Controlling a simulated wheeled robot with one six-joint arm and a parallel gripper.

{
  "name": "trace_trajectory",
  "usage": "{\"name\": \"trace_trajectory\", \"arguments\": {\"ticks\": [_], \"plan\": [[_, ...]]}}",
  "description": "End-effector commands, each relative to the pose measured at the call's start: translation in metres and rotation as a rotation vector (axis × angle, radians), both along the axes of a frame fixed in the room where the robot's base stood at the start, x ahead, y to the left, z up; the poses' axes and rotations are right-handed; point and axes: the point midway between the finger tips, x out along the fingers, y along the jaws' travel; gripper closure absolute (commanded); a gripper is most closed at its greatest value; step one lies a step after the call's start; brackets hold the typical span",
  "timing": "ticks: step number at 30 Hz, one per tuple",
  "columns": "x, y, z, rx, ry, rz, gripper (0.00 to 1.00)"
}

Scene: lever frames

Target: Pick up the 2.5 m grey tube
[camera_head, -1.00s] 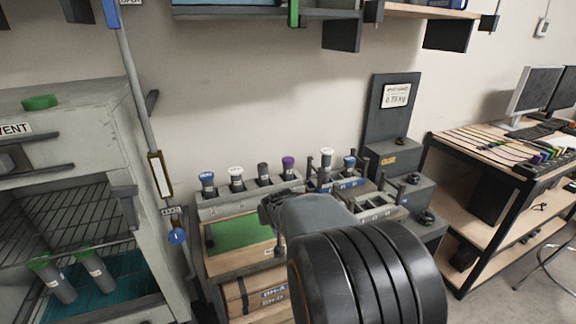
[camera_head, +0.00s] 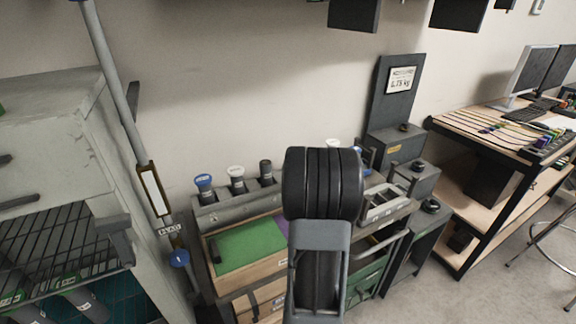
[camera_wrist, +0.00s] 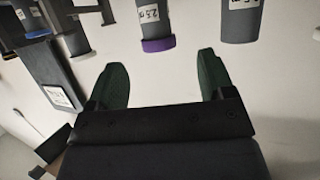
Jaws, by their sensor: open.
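The grey-topped tube (camera_head: 266,172) stands in the rack (camera_head: 235,208), right of a white-capped and a blue-capped tube. In the wrist view, which looks upside down, a grey tube (camera_wrist: 240,20) with no coloured cap hangs at upper right. Its label is cut off, so I cannot read it fully. A purple-capped tube (camera_wrist: 155,25), labelled about 2.5, is beside it. My gripper (camera_wrist: 163,60) is open and empty. The purple cap lies ahead between the fingers in the picture; the grey tube is right of the right finger. My arm hides the gripper in the head view.
A blue-capped tube (camera_head: 204,187) and white-capped tube (camera_head: 237,180) share the rack. A desk (camera_head: 490,135) is far right.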

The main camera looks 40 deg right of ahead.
Motion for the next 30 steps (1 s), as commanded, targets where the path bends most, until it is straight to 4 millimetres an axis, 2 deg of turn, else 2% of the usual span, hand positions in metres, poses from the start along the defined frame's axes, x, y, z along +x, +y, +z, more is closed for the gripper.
{"name": "trace_trajectory", "arguments": {"ticks": [3,9,17,30], "plan": [[0.013,-0.016,-0.010,0.001,0.003,-0.009,0.25],[0.031,-0.036,-0.020,0.002,0.002,-0.018,0.25],[0.043,-0.042,-0.025,0.000,0.001,-0.016,0.25],[0.082,-0.068,-0.045,0.001,0.002,-0.014,0.25]]}}
